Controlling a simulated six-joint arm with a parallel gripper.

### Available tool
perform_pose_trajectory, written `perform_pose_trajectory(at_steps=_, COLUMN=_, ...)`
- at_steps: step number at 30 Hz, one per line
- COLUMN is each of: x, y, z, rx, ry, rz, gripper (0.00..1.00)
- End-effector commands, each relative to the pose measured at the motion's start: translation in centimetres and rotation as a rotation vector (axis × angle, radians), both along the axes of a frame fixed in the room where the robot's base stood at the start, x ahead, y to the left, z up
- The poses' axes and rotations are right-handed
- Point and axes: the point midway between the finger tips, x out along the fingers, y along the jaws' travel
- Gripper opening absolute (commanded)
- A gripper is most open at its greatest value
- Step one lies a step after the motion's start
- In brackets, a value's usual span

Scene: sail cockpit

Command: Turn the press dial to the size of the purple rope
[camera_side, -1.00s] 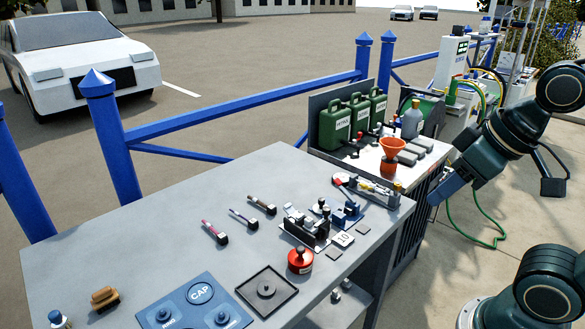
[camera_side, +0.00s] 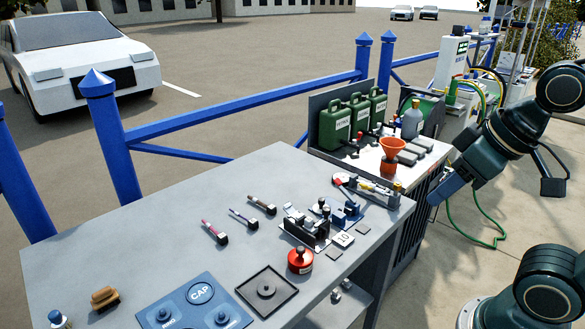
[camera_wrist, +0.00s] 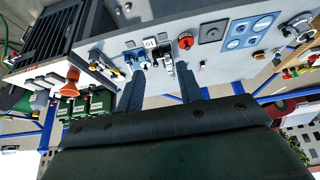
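Three short rope pieces with dark ends lie on the grey bench (camera_side: 130,250); the one with a pink-purple shaft (camera_side: 212,229) is nearest the front left. The press (camera_side: 304,228), a dark and silver device, stands right of them, beside a blue device (camera_side: 346,214). A white tile (camera_side: 343,240) reading 10 lies in front. The press dial and its setting are too small to make out. My gripper (camera_side: 440,194) hangs right of the bench, away from the press. In the wrist view its two fingers (camera_wrist: 160,88) are apart with nothing between them.
A red round pot (camera_side: 300,261), a black square tray (camera_side: 250,303) and a blue panel (camera_side: 178,312) occupy the bench front. Green cans (camera_side: 334,126) and an orange funnel (camera_side: 393,147) stand behind at right. The bench's left middle is clear.

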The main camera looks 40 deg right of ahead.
Motion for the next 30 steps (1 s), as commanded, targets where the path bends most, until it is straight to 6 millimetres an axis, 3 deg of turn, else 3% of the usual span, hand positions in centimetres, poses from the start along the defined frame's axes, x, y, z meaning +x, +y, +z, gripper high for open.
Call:
perform_pose_trajectory(at_steps=8, x=0.3, y=0.0, z=0.2, rx=-0.005, ry=0.004, rz=0.007, gripper=0.40)
perform_pose_trajectory(at_steps=14, x=1.9, y=-0.2, z=1.1, rx=-0.029, ry=0.033, rz=0.046, gripper=0.40)
perform_pose_trajectory(at_steps=30, x=11.9, y=-2.1, z=3.3, rx=-0.142, ry=0.180, rz=0.286, gripper=0.40)
